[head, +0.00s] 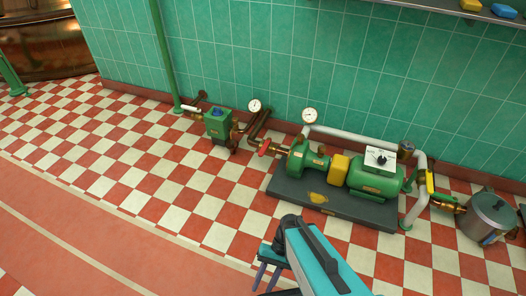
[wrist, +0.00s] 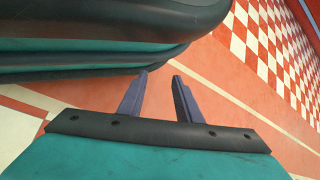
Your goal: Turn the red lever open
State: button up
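The red lever (head: 264,147) sits on the pipe just left of the green pump (head: 308,161) in the head view. It is small there, and its exact angle is hard to tell. My gripper (head: 265,276) is low in the head view, in front of the pump's base and well apart from the lever. In the wrist view my gripper (wrist: 160,84) has its two fingers spread with nothing between them. The lever does not show in the wrist view.
The pump stands on a dark plinth (head: 330,205) by the tiled wall. A yellow lever (head: 430,183) is on the right pipe, beside a metal pot (head: 490,215). A green box (head: 217,125) is further left. The checkered floor (head: 150,190) in front is clear.

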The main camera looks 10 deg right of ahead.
jog(key=s+d+r+n+h+p, duration=0.1)
jog(key=d+r+h+p, duration=0.2)
jog(key=r+p, duration=1.5)
jog(key=s+d+r+n+t+h+p, duration=0.1)
jog(key=d+r+p, duration=0.7)
jog(key=r+p, duration=1)
jog(key=h+p, duration=0.1)
jog(key=p, duration=0.6)
jog(key=shift+s+d+h, duration=0.15)
jog(key=shift+s+h, duration=0.1)
jog(key=shift+h, duration=0.15)
jog(key=shift+s, duration=0.1)
